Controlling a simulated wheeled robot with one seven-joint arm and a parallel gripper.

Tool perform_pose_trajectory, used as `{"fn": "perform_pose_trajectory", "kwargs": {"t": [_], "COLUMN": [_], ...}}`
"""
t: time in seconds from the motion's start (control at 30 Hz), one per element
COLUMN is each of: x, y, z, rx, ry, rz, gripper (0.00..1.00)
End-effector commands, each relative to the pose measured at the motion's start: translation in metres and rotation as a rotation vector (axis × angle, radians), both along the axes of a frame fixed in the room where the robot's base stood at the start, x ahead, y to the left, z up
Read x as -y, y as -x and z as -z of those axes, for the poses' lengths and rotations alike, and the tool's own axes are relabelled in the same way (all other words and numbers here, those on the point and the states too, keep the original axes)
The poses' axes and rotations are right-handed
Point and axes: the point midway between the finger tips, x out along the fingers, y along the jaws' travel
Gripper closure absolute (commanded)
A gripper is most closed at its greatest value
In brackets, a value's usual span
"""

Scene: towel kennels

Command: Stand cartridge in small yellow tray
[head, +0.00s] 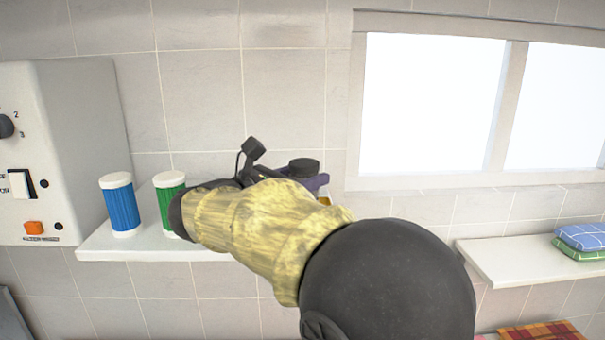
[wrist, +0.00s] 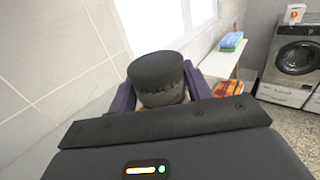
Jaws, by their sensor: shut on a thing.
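My gripper (wrist: 160,98) has purple fingers and is shut on a dark cylinder with a black, ribbed top (wrist: 158,72), which I take to be the cartridge. In the head view its black top (head: 303,167) shows beside a purple finger, in front of the tiled wall. The lower part of the cartridge is hidden by the gripper and my arm. A small yellow-orange patch (head: 325,200) shows just below the finger; I cannot tell whether it is the cartridge's body or the small yellow tray. No tray is clearly seen.
A white shelf (head: 135,250) holds a blue canister (head: 122,207) and a green canister (head: 168,190), close beside my arm. A grey control box (head: 75,150) is at left. Another shelf (head: 500,263) at right bears folded towels (head: 585,240). A washing machine (wrist: 297,58) stands far off.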

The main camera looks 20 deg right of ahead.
Motion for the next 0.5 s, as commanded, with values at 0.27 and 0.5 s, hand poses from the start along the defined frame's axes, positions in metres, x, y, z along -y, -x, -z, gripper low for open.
{"fn": "perform_pose_trajectory", "kwargs": {"t": [0.27, 0.5], "x": [-0.0005, -0.0012], "y": [0.0002, 0.0002], "z": [0.0095, 0.0092], "rx": [-0.001, -0.001], "ry": [0.0, 0.0], "rz": [-0.001, -0.002], "gripper": [0.75, 0.75]}}
